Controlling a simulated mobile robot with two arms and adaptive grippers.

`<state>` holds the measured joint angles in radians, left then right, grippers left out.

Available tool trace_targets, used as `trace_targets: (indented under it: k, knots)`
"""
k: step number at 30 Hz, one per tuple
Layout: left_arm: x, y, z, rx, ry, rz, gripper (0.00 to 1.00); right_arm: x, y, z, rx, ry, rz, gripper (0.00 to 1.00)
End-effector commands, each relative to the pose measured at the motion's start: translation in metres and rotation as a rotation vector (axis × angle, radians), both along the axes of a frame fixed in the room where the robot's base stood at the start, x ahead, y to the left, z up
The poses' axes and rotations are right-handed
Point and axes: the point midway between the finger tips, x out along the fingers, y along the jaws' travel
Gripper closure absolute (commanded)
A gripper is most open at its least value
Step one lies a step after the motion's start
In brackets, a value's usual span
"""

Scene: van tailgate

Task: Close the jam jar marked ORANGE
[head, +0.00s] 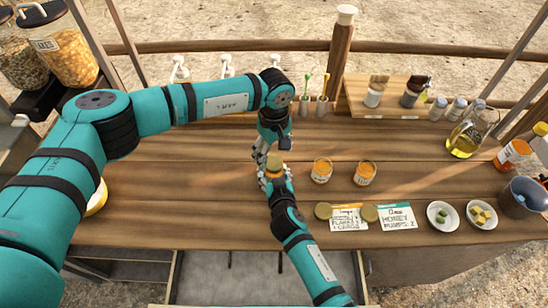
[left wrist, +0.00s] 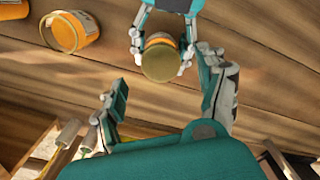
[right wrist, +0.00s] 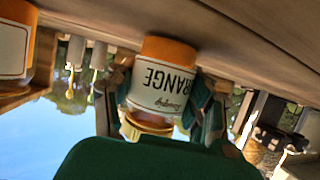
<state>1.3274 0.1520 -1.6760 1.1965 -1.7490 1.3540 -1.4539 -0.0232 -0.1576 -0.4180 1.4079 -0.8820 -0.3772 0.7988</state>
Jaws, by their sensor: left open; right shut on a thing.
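The jam jar marked ORANGE (right wrist: 160,85) stands between the fingers of my right gripper (head: 274,178), which is shut on it. Its label shows upside down in the right wrist view. A gold lid (left wrist: 161,60) covers the jar's mouth from above in the left wrist view and shows in the head view (head: 274,162). I cannot tell how tightly it sits. My left gripper (head: 270,149) is open just above and behind the lid. Its fingers are spread wide in the left wrist view (left wrist: 168,92), with nothing between them.
Two open orange-coloured jars (head: 321,171) (head: 365,173) stand to the right. Two loose gold lids (head: 323,211) (head: 369,213) lie by the cards (head: 397,217). Two small bowls (head: 441,216) (head: 481,215) stand farther right. The counter left of my grippers is mostly clear.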

Motion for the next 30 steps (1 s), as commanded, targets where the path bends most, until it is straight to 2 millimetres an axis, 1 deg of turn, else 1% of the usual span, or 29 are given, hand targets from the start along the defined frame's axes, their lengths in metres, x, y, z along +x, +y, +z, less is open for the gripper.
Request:
trace_targets:
  k: [1,6,9,12,16,24,25,30]
  knots:
    - [0.001,0.0,0.014,-0.001,-0.003,0.0,0.26,0.0,0.0,0.0,0.0,-0.001,0.0,1.0]
    - [0.001,0.0,0.05,-0.001,-0.003,0.001,0.26,0.0,0.0,0.0,0.0,-0.001,0.0,1.0]
    - [0.001,0.0,0.066,-0.001,-0.003,0.0,0.26,0.0,0.0,0.001,0.0,-0.001,0.0,1.0]
    - [0.001,0.001,0.077,0.0,-0.001,0.001,0.26,0.001,0.0,0.001,0.0,-0.001,-0.001,1.0]
    - [0.001,0.001,0.085,0.0,-0.001,0.002,0.26,0.001,0.0,0.001,0.0,-0.002,-0.001,1.0]
    - [0.001,0.001,0.086,0.0,0.0,0.002,0.26,0.001,0.0,0.001,0.0,-0.002,0.0,1.0]
    - [0.001,0.001,0.086,0.0,0.0,0.002,0.26,0.001,0.0,0.001,0.0,-0.002,0.0,0.47]
    - [0.001,0.0,0.086,0.0,0.0,0.001,0.26,0.0,0.0,0.001,0.0,-0.001,0.0,0.25]
